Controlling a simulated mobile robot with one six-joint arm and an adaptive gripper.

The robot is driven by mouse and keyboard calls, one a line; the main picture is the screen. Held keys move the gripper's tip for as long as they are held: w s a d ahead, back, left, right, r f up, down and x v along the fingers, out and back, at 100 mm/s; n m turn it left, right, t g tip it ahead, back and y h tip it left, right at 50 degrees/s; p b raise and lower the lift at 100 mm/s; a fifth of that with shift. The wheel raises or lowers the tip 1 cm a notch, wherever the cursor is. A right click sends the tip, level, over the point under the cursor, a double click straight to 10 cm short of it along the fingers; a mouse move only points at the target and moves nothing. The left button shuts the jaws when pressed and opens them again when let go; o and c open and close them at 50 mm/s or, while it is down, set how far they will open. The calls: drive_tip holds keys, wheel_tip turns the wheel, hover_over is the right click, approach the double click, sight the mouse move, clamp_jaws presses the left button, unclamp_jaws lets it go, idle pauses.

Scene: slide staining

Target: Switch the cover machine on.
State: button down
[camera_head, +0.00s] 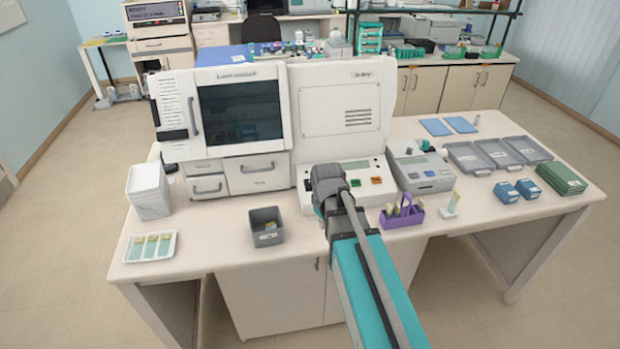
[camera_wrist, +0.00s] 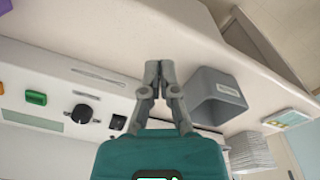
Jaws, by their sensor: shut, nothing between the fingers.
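The cover machine (camera_head: 345,105) is the white unit at the right of the large double machine, with a sloping control panel (camera_head: 396,192) at its front. The panel carries a green button (camera_head: 355,182) and an orange button (camera_head: 376,181). The wrist view shows the green button (camera_wrist: 36,97), a black knob (camera_wrist: 82,114) and a small black square switch (camera_wrist: 118,122); its on or off position is unclear. My gripper (camera_wrist: 158,66) is shut and empty, with its fingertips near the panel's switch end. In the head view my arm hides that end of the panel and the fingertips.
A grey bin (camera_head: 266,226) stands left of my arm; it also shows beside my fingers in the wrist view (camera_wrist: 220,98). A purple slide holder (camera_head: 402,214) stands close on the right. A slide tray (camera_head: 151,246) and white basket (camera_head: 149,190) are further left.

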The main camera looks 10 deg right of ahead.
sight(310, 188)
drive_tip(key=w+r+n+t+p, duration=0.1)
drive_tip(key=w+r+n+p, duration=0.3)
drive_tip(key=w, duration=0.5)
drive_tip(key=w+r+n+p, duration=0.5)
drive_tip(key=w+r+n, duration=0.1)
drive_tip(key=w+n, duration=0.2)
drive_tip(key=shift+w+r+t, duration=0.4)
drive_tip(key=shift+d+f, duration=0.1)
drive_tip(key=shift+f, duration=0.05)
drive_tip(key=b+x, duration=1.3)
drive_tip(key=shift+f+b, duration=0.3)
drive_tip(key=shift+f, duration=0.05)
